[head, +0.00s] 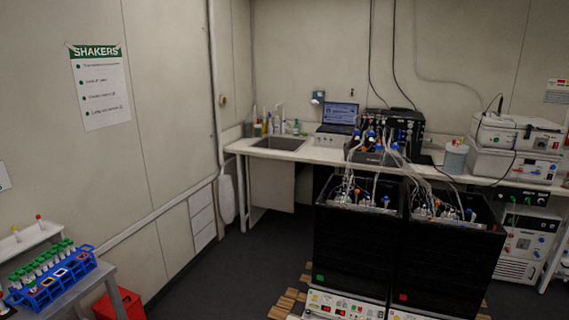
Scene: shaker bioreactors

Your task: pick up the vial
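Several small tubes with green caps (41,262) stand behind and in a blue rack (60,279) at the lower left of the head view. The rack's front shows square openings with white, orange and dark insides. A white holder (28,238) behind it carries a yellow-capped vial (15,232) and a red-capped vial (39,220). I cannot tell which one the task's vial is. A blue piece with a red top (4,308) is cut off at the left edge. My gripper is not in view.
The blue rack stands on a grey table (88,285), with a red bin (120,303) beside it. Two black shaker units (355,255) stand on wooden pallets at the centre right. A bench with a sink (278,143) is behind. Dark floor between is clear.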

